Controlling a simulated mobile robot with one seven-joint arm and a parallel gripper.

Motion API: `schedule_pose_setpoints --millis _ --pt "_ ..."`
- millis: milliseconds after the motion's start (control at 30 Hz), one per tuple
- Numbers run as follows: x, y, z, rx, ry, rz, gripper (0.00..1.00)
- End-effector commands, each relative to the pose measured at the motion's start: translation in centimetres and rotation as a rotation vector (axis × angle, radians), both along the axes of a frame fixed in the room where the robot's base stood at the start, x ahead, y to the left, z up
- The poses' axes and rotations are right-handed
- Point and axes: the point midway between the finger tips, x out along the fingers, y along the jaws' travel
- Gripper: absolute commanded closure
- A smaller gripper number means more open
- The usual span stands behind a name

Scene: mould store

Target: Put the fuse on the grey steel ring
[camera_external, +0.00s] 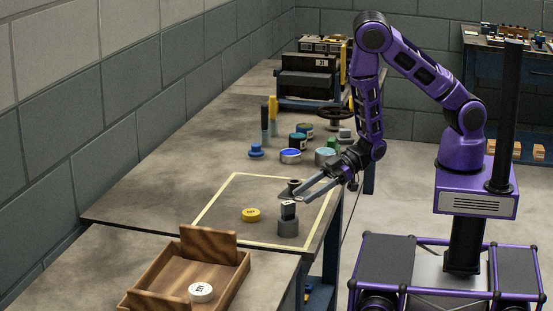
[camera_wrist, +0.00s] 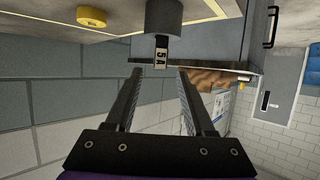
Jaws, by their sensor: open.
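The fuse (camera_external: 288,210) is a small dark block with a pale label; in the wrist view the fuse (camera_wrist: 161,52) reads "5A". It stands upright on top of the grey steel ring (camera_external: 288,228), a short thick cylinder inside the yellow outline; I cannot tell whether it sits partly inside. The ring also shows at the top of the wrist view (camera_wrist: 164,17). My gripper (camera_external: 293,197) is open and empty, just above and beside the fuse. In the wrist view my gripper's fingertips (camera_wrist: 160,70) lie on either side of the fuse's end, apart from it.
A yellow disc (camera_external: 251,215) lies left of the ring. A dark brown piece (camera_external: 293,185) is behind my fingers. A wooden tray (camera_external: 158,278) holding a white disc (camera_external: 201,292) is in front. Several tins and cylinders stand farther back. The bench's left side is clear.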

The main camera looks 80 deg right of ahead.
Motion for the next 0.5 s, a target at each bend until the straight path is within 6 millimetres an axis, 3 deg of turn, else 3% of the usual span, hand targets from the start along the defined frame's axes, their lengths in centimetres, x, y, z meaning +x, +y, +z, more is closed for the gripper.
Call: schedule_pose_setpoints --millis 167,500 --pt "-1.3 -1.4 1.0 0.000 0.002 -0.002 0.46" --pt "-1.6 -1.6 1.0 0.000 0.002 0.001 0.46"
